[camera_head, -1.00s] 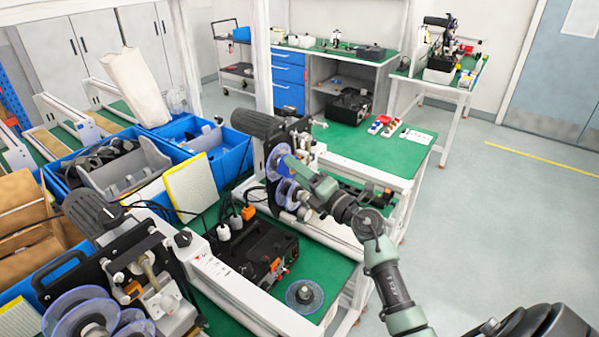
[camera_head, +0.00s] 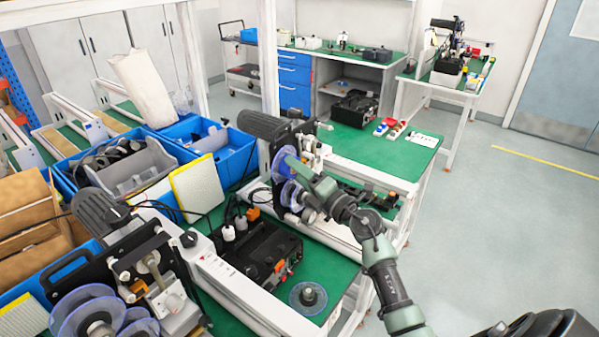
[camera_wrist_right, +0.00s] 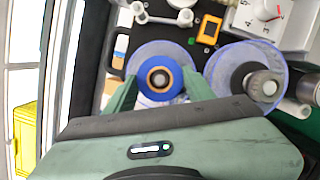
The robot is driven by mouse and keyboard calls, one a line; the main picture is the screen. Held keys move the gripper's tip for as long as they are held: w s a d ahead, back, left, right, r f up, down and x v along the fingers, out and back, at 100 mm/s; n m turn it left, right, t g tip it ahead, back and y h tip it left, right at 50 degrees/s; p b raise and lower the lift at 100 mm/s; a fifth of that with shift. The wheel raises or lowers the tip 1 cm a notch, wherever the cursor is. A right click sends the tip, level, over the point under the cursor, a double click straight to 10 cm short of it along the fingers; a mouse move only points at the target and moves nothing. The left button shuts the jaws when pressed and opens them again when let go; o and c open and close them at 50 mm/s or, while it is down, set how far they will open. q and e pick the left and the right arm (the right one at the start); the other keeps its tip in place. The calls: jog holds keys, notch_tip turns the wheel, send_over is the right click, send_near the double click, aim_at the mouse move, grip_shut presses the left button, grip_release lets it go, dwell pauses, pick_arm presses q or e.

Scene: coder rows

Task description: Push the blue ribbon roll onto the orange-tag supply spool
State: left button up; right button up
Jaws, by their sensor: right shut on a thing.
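My right gripper (camera_wrist_right: 156,85) is shut on the blue ribbon roll (camera_wrist_right: 160,66), with a green finger on each side of it. The roll has a tan core with a dark centre and faces the machine. Behind it is the clear bluish disc of the supply spool (camera_wrist_right: 140,58), with the orange tag (camera_wrist_right: 208,29) just up and right. The roll overlaps the spool; I cannot tell how far it sits on it. In the head view my right gripper (camera_head: 306,172) reaches the upper clear disc (camera_head: 284,160) of the machine. My left gripper is not in view.
A second clear spool with a grey hub (camera_wrist_right: 262,85) is close right of the gripper. A black box (camera_head: 258,252) and a loose disc (camera_head: 308,298) are on the near green bench. Blue bins (camera_head: 215,150) stand left. The floor at right is clear.

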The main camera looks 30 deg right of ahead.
jog(key=o, duration=1.1)
jog(key=shift+r, duration=0.1)
jog(key=shift+o, duration=1.2)
jog(key=shift+w+a, duration=0.1)
jog(key=shift+w, duration=0.1)
jog(key=s+d+f+b, duration=0.1)
jog(key=s, duration=0.6)
jog(key=shift+s+d, duration=0.15)
jog(key=shift+s, duration=0.15)
jog(key=shift+f, duration=0.1)
